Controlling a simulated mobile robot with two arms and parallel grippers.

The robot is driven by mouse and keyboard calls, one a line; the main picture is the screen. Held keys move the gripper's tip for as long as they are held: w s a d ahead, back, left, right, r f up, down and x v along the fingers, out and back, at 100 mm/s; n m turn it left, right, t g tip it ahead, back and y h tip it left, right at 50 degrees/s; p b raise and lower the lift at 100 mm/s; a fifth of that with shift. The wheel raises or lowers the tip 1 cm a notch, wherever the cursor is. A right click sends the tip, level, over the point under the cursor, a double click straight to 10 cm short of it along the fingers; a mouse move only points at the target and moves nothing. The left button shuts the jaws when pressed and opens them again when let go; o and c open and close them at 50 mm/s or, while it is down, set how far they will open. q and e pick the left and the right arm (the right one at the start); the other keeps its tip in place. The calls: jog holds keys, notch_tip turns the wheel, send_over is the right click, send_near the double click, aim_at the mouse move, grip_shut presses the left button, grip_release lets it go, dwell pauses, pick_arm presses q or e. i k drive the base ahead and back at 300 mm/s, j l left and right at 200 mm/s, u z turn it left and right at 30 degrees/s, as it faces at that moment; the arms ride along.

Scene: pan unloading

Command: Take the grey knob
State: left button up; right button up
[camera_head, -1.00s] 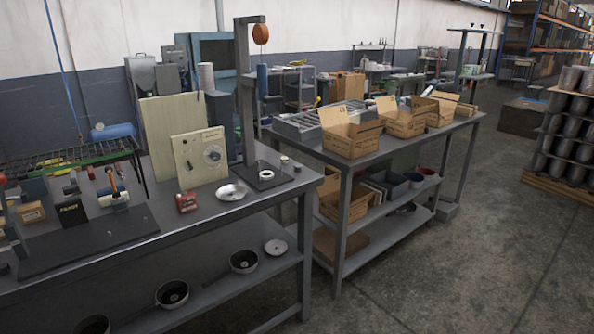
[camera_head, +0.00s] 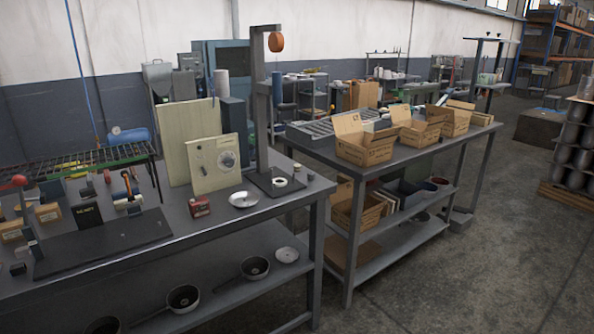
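No separate thing in view is clearly the grey knob. A round grey dial or knob (camera_head: 228,159) is on the face of an upright cream panel (camera_head: 201,178), which stands at the back of the near workbench (camera_head: 262,228). A small dark piece (camera_head: 17,269) at the bench's far left and a small grey cylinder (camera_head: 310,176) near its right end are too small to identify. Neither of my grippers is in view.
The bench also bears a dark mat (camera_head: 130,240), a red box (camera_head: 199,206), a shallow metal dish (camera_head: 243,199) and a tall stand (camera_head: 263,110). Several pans, one here (camera_head: 184,298), are on its lower shelf. Open floor (camera_head: 470,280) lies right.

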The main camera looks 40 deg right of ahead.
aim_at(311, 174)
jog(key=i+l, duration=0.15)
jog(key=l, duration=0.35)
jog(key=i+l+u, duration=0.15)
jog(key=l, duration=0.35)
jog(key=i+l, duration=0.15)
jog(key=l, duration=0.35)
jog(key=i+l+u, duration=0.15)
jog(key=l, duration=0.35)
jog(key=i+l, duration=0.1)
jog(key=l, duration=0.45)
jog(key=u, duration=0.05)
